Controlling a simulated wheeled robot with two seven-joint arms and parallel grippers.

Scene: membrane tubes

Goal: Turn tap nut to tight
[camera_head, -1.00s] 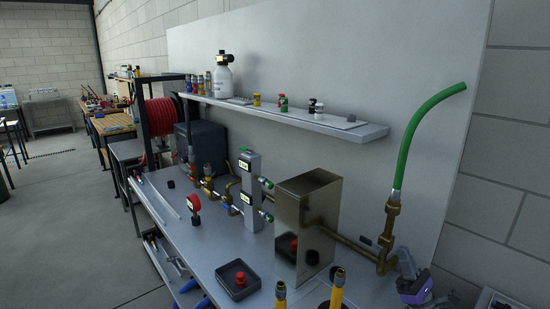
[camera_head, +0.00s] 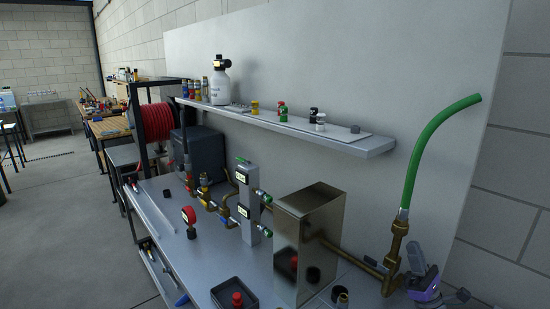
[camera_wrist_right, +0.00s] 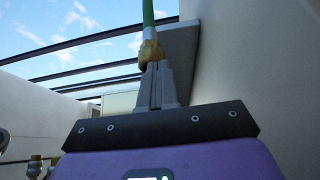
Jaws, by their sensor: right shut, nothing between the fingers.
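A brass nut (camera_head: 402,216) joins the green hose (camera_head: 415,155) to an upright brass pipe fitting (camera_head: 396,245) at the right end of the bench. I cannot tell for sure which nut is the tap nut. My right gripper (camera_head: 415,262), with grey fingers and a purple body, is just right of the fitting's lower part. In the right wrist view the shut, empty fingers (camera_wrist_right: 155,85) point up towards a brass nut (camera_wrist_right: 151,52) under the green hose (camera_wrist_right: 148,12). Whether they touch it is unclear. My left gripper is not in view.
A shiny metal box (camera_head: 308,240) stands left of the fitting, with a brass pipe running between them. A grey shelf (camera_head: 300,125) with bottles and small parts hangs above. A black tray with a red knob (camera_head: 237,299) sits at the front. The wall is close behind.

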